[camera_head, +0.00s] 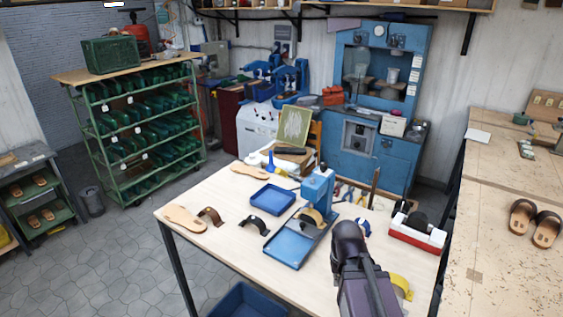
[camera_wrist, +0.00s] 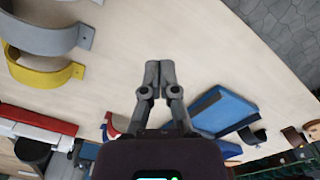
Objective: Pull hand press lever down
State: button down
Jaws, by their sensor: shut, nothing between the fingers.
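The blue hand press (camera_head: 318,187) stands upright on the light wooden table, with a blue tray-like base (camera_head: 288,249) in front of it. A brown strap lies at the foot of its column. A dark upright rod (camera_head: 374,187) shows to the right of the press; I cannot tell whether it is the lever. My gripper (camera_wrist: 153,78) is shut and empty above bare tabletop in the wrist view, apart from the blue tray (camera_wrist: 224,112) at its right. In the head view my dark arm is right of the press base and hides the fingertips.
On the table (camera_head: 225,255) are a small blue tray (camera_head: 271,199), sandal soles (camera_head: 185,219), curved straps and a red-and-white holder (camera_head: 416,234). A yellow strap (camera_wrist: 45,77) and a grey strap (camera_wrist: 45,36) lie left of my gripper in the wrist view. A workbench (camera_head: 500,235) flanks the right.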

jog(key=shift+d, duration=0.3)
jog(key=shift+w+d, duration=0.1)
jog(key=w+a+r+n+t+y+p, duration=0.2)
jog(key=w+r+y+p, duration=0.4)
jog(key=w+r, duration=0.7)
jog(key=w+a+r+n+t+y+p, duration=0.2)
jog(key=w+r+y+p, duration=0.5)
jog(key=w+r, duration=0.6)
jog(key=w+a+n, duration=0.1)
jog(key=w, duration=0.4)
jog(key=shift+w+n+y, duration=0.3)
jog(key=shift+w+n, duration=0.05)
jog(key=shift+n, duration=0.05)
jog(key=shift+a, duration=0.1)
jog(key=b+x, duration=0.3)
jog(key=x, duration=0.7)
jog(key=shift+w+a+f, duration=0.1)
jog(key=shift+w+f, duration=0.05)
jog(key=shift+f, duration=0.05)
jog(key=shift+s+f+b, duration=0.4)
jog(key=shift+s+b, duration=0.05)
jog(key=shift+b, duration=0.05)
jog(key=shift+s+a+f+b, duration=0.15)
jog(key=shift+s+f+b, duration=0.75)
jog(key=shift+f+b, duration=0.05)
